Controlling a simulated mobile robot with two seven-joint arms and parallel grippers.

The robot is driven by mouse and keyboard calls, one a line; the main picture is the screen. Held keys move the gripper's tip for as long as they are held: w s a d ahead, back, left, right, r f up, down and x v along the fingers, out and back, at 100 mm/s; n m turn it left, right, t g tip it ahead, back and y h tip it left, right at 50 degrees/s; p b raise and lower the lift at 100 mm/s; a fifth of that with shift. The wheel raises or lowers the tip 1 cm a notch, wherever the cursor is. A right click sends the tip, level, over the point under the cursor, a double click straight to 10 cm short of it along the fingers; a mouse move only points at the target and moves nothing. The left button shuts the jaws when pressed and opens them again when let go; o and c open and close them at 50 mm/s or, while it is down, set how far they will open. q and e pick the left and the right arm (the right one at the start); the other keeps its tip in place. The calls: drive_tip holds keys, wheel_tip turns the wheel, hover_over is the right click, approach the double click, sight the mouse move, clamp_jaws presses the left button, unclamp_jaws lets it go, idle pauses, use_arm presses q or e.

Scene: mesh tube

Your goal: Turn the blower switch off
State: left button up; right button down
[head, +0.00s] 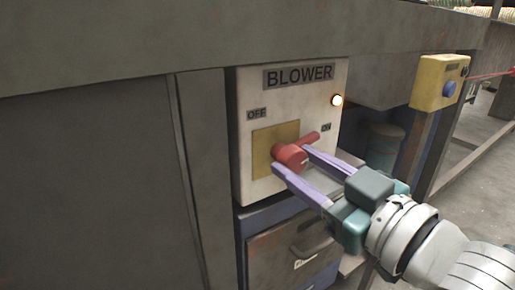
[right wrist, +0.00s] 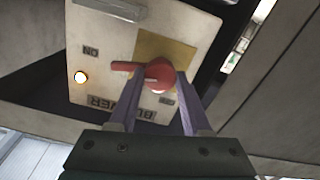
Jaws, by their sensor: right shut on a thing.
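The blower box (head: 293,100) is a pale panel labelled BLOWER, with OFF at its left and ON at its right. Its red switch (head: 291,157) sits on a yellow-brown plate, and its lever points up and right toward ON. The lamp (head: 337,100) on the box is lit. My right gripper (head: 289,160) is shut on the red switch, one purple finger on each side of the knob. In the right wrist view the switch (right wrist: 158,73) sits between the fingertips, with its lever toward the ON label. My left gripper is not in view.
A yellow box with a blue button (head: 449,89) is mounted on a post at the right. A drawer (head: 290,255) lies below the blower box. A grey beam (head: 200,40) overhangs it, and a dark panel (head: 90,180) stands at its left. Open floor shows at far right.

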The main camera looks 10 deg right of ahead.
drive_tip(key=n+p, duration=0.1)
drive_tip(key=n, duration=0.2)
drive_tip(key=shift+r+n, duration=0.1)
drive_tip(key=shift+n, duration=0.3)
drive_tip(key=n, duration=0.3)
drive_tip(key=shift+n+p, duration=0.3)
drive_tip(key=shift+p, duration=0.1)
drive_tip(key=n, duration=0.3)
drive_tip(key=shift+n, duration=2.5)
drive_tip(key=shift+c, duration=1.7)
unclamp_jaws()
drive_tip(key=shift+s, duration=0.1)
drive_tip(key=p+v, duration=0.1)
drive_tip(key=v, duration=0.8)
drive_tip(key=shift+s+d, duration=0.15)
drive_tip(key=shift+s, duration=0.2)
